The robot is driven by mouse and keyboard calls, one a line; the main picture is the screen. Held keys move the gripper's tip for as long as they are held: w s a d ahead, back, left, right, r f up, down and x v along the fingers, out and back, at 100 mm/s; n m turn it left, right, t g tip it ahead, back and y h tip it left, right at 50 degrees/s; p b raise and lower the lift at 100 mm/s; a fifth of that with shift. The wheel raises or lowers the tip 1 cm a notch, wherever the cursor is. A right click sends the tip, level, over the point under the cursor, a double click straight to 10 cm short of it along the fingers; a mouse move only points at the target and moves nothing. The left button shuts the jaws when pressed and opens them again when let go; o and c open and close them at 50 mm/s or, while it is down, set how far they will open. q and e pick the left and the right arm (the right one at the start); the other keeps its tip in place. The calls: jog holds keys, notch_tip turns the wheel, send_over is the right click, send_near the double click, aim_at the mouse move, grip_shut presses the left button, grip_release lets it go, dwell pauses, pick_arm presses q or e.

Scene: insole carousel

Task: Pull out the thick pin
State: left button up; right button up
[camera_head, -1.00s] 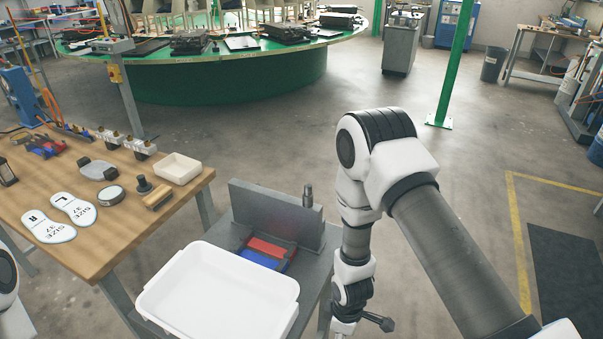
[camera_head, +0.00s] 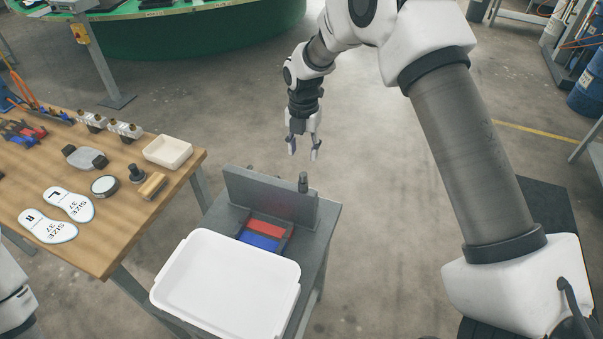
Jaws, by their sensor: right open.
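A thick dark grey pin (camera_head: 303,182) stands upright at the top of the grey upright plate (camera_head: 250,193) on the small grey cart, near the plate's right end. Its lower part is hidden in or behind the plate. My right gripper (camera_head: 303,154) points down with its two fingers spread, and nothing is between them. In the picture it is just above the pin's top, apart from it; the depth between them is hard to judge. My left gripper is out of view; only a part of my left arm shows at the lower left edge.
A white tray (camera_head: 210,318) sits at the cart's front. Red (camera_head: 266,228) and blue (camera_head: 259,242) blocks lie in a dark holder before the plate. The wooden table (camera_head: 110,245) at left holds insoles (camera_head: 68,204), a cream box (camera_head: 168,163) and small parts. Floor behind the cart is clear.

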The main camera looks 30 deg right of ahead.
aim_at(303, 174)
jog(key=shift+f, duration=0.1)
jog(key=shift+f+b, duration=0.55)
jog(key=shift+f, duration=0.05)
notch_tip(303, 174, down, 7)
jog(key=b, duration=0.4)
jog(key=shift+r, duration=0.1)
jog(key=shift+f+b, duration=0.3)
jog(key=shift+f, duration=0.2)
jog(key=shift+r+p, duration=0.1)
jog(key=shift+p, duration=0.3)
jog(key=shift+c, duration=0.4)
grip_shut()
